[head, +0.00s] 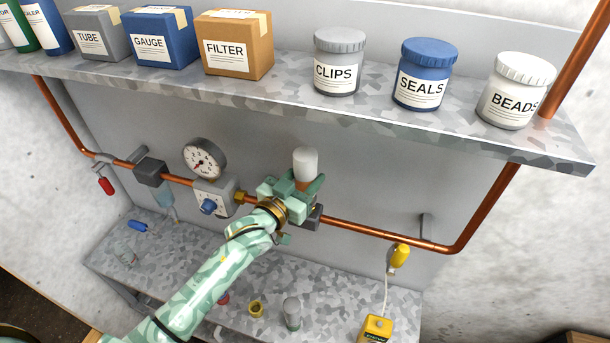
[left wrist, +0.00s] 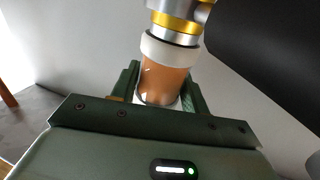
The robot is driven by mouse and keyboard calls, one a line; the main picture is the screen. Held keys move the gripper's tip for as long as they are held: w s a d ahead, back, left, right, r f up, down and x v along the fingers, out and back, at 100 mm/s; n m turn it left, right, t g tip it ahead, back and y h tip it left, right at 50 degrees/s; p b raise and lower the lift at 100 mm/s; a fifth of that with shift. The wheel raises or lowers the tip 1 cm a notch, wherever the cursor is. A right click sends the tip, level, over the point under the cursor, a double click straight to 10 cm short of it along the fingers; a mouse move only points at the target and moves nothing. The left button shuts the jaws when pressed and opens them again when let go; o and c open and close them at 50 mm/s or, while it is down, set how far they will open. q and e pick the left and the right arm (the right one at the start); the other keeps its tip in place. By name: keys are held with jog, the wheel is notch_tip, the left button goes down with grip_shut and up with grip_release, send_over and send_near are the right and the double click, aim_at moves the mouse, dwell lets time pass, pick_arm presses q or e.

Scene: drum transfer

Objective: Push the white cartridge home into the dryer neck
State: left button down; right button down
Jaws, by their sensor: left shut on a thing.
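The white cartridge (head: 305,161) shows its pale end above my left gripper (head: 292,195) in the head view, with a strip of orange-brown below it. In the left wrist view its orange body (left wrist: 165,82) and white collar (left wrist: 168,50) show between the green fingers. My left gripper is shut on it. The collar lies against or very close to the silver and gold dryer neck (left wrist: 178,22), roughly in line with it. I cannot tell how far in it sits. In the head view my gripper hides the neck. My right gripper is not in view.
A copper pipe (head: 375,237) runs along the wall, with a gauge (head: 204,159) and blue-knobbed valve left of the dryer. A shelf (head: 380,110) with boxes and jars hangs above. A grey-topped canister (head: 292,312), a brass ring (head: 256,308) and a yellow box (head: 376,329) are on the lower bench.

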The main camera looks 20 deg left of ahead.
pick_arm(q)
jog(key=shift+f, duration=0.1)
jog(key=c, duration=0.6)
grip_release()
jog(key=shift+c, duration=0.2)
jog(key=b+v, duration=0.2)
jog(key=v, duration=1.4)
jog(key=shift+s, duration=0.2)
